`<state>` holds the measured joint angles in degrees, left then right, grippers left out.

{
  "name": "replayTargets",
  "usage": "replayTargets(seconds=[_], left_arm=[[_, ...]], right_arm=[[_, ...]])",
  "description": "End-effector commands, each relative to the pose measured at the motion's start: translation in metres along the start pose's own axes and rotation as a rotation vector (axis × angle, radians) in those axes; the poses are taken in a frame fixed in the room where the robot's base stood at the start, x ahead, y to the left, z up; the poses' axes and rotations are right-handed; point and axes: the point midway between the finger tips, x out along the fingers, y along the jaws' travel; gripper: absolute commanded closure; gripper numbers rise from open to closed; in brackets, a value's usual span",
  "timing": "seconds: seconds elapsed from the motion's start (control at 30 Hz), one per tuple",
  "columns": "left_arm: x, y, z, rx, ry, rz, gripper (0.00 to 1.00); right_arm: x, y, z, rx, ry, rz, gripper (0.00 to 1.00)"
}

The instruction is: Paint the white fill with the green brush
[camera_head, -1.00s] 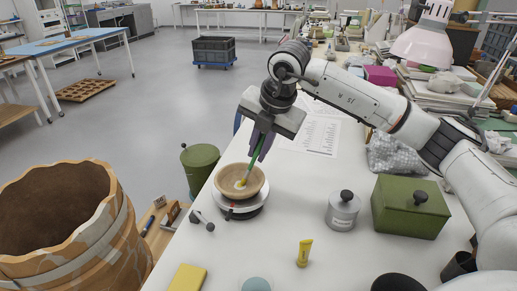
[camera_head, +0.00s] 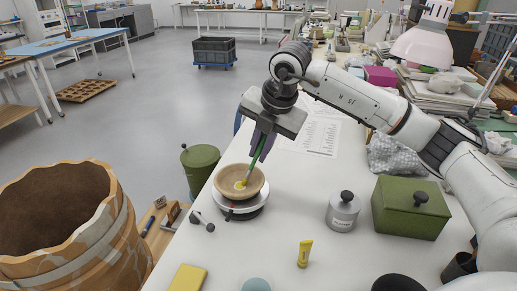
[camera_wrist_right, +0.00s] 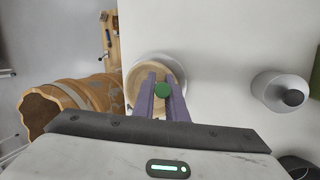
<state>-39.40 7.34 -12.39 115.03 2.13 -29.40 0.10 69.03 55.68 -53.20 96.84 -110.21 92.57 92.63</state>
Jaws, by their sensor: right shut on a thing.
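A tan bowl (camera_head: 254,193) sits on a round white-and-grey turntable (camera_head: 243,212) near the left edge of the white table. My right gripper (camera_head: 265,145), with purple fingers, is above the bowl and shut on the green brush (camera_head: 257,160). The brush slants down with its tip in the bowl at a patch of fill (camera_head: 239,185), which looks mostly yellow. In the right wrist view the brush's round green end (camera_wrist_right: 163,90) shows between the fingers, over the bowl (camera_wrist_right: 150,68). The fingers hide part of the bowl there. My left gripper is not in view.
A grey lidded jar (camera_head: 342,212), a green box (camera_head: 408,208) and a yellow tube (camera_head: 304,253) stand to the right on the table. A yellow block (camera_head: 187,278) lies in front. A large banded pot (camera_head: 75,230) and a green bin (camera_head: 200,165) stand off the table's left side.

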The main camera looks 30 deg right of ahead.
Motion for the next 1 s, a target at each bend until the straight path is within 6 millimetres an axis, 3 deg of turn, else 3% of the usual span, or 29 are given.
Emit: replayTargets(seconds=[0.37, 1.0], left_arm=[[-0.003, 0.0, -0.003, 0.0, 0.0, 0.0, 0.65], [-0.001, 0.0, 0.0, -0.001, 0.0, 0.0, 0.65]], right_arm=[[0.004, 0.015, -0.009, -0.001, 0.002, 0.001, 1.0], [0.0, 0.0, 0.003, -0.001, 0.002, 0.001, 1.0]])
